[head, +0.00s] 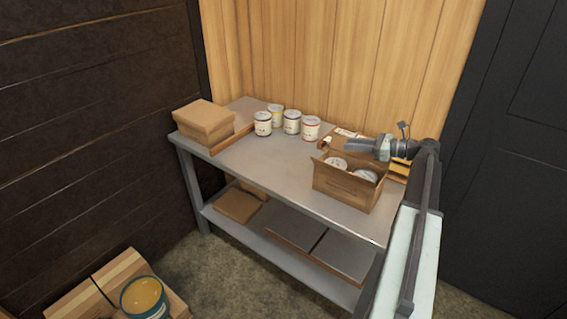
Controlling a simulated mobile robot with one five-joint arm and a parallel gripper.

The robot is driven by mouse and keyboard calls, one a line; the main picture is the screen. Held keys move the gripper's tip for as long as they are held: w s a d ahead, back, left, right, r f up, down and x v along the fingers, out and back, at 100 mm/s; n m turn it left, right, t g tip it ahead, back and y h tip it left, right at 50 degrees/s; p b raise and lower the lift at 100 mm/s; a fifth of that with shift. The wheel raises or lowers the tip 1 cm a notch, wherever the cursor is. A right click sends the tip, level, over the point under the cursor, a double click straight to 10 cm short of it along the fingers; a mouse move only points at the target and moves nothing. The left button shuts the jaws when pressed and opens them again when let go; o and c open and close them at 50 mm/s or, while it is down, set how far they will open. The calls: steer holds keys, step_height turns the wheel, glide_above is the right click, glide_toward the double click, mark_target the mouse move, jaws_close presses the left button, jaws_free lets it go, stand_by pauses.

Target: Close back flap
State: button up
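An open cardboard box (340,189) stands on the grey metal table (255,169), near its right end. Light-topped cans (367,176) show inside it. My gripper (350,145) reaches in from the right, above the back side of the box, pointing left. It is seen side-on and small, so the gap between its fingers does not show. My gripper and wrist partly cover the back of the box. I cannot tell the back flap's exact angle or whether my gripper touches it.
Several labelled cans (292,122) stand along the wooden wall, left of the box. Cardboard and dark panels lie on the lower shelf (262,232). The table's front middle is clear.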

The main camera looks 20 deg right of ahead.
steer(key=w+a+n+g+p, duration=0.1)
steer(key=a, duration=0.3)
steer(key=w+a+n+g+p, duration=0.1)
steer(key=a+n+p, duration=0.1)
steer(key=a, duration=0.2)
steer(key=a+r+n+g+p, duration=0.1)
steer(key=a+p, duration=0.1)
steer(key=a, duration=0.1)
steer(key=shift+w+a+g, duration=0.3)
steer(key=shift+w+a, duration=0.1)
steer(key=s+a+f+n+g+h+p, duration=0.1)
steer(key=a+f+n+g, duration=0.1)
steer(key=a+n, duration=0.2)
steer(key=s+a+f+n+g+h+p, duration=0.1)
steer(key=a+n, duration=0.3)
steer(key=a, duration=0.6)
steer(key=shift+s+a+f+n+g+h+p, duration=0.35)
steer(key=shift+f+g+p, duration=0.25)
steer(key=shift+f+g, duration=0.2)
